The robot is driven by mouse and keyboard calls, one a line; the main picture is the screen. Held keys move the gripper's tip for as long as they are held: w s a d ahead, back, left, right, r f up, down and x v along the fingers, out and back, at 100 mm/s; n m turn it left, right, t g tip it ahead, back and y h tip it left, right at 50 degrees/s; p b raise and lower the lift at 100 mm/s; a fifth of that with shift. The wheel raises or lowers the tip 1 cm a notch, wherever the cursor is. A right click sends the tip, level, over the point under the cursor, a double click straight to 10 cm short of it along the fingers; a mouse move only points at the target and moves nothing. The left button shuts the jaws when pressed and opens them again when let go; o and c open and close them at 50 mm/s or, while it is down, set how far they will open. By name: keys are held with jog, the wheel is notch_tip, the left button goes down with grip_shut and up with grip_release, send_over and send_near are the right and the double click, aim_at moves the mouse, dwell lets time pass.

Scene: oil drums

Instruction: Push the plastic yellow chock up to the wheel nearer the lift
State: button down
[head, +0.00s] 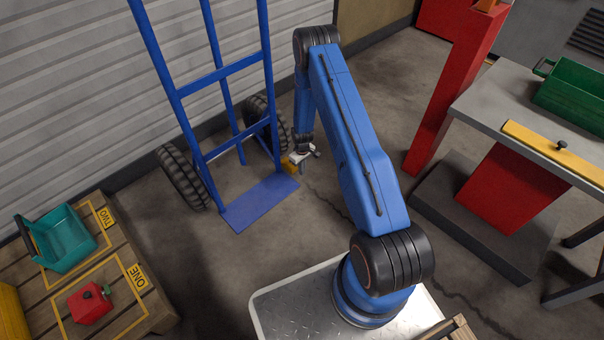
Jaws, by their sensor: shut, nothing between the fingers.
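The yellow chock (289,166) is on the floor by the right side of the blue hand truck, close to its toe plate (258,203). Only part of it shows beside my gripper. My gripper (302,157) is low at the chock, shut with nothing held; whether it touches the chock is hard to tell. The hand truck's right wheel (257,112), the one nearer the red lift (452,85), is behind the chock and partly hidden by the frame. The gap between chock and wheel is not clear. The left wheel (181,178) is farther from the lift.
A wooden pallet (165,310) at lower left bears a teal bin (62,240) and a red can (90,304). A grey table (500,95) with a green box (575,95) stands at right. A ribbed wall is behind the truck. Floor between truck and lift is clear.

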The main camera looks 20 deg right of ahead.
notch_tip(320, 180, up, 7)
dwell(0.4)
